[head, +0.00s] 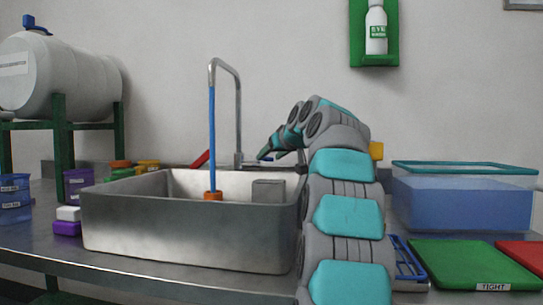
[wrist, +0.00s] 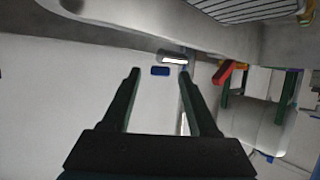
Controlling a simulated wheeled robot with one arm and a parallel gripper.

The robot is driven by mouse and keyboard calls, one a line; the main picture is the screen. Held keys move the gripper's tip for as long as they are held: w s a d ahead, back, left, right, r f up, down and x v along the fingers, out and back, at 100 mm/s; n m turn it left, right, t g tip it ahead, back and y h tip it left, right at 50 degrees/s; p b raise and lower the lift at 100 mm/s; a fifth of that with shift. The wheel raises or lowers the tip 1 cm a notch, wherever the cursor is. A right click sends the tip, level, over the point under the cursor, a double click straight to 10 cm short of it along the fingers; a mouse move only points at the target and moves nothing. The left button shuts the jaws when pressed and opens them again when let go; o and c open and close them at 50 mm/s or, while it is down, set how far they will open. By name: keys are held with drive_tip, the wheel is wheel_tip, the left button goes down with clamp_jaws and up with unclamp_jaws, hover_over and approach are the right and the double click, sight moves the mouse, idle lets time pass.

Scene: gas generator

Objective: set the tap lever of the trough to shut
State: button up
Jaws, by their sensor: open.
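The steel trough (head: 180,235) stands on the bench. Its tap (head: 239,110) rises behind the rim, and a blue stream (head: 212,135) runs down from the spout to an orange piece (head: 213,195) in the trough. A small blue-ended lever (head: 266,158) sticks out to the right at the tap's base. In the wrist view its blue end (wrist: 160,71) appears between my open fingertips, beside a bright metal part (wrist: 172,58). My gripper (head: 267,153) is at the lever in the head view, empty. I cannot tell whether it touches the lever.
A red bar (head: 201,159) leans behind the trough, left of the tap. Coloured tubs (head: 78,184) stand left. A blue bin (head: 465,203) and a green board (head: 470,265) are at right. A white tank (head: 70,80) is at far left.

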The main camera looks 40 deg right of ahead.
drive_tip(key=shift+c, duration=0.2)
clamp_jaws()
idle(0.3)
drive_tip(key=shift+r, duration=0.1)
idle(0.9)
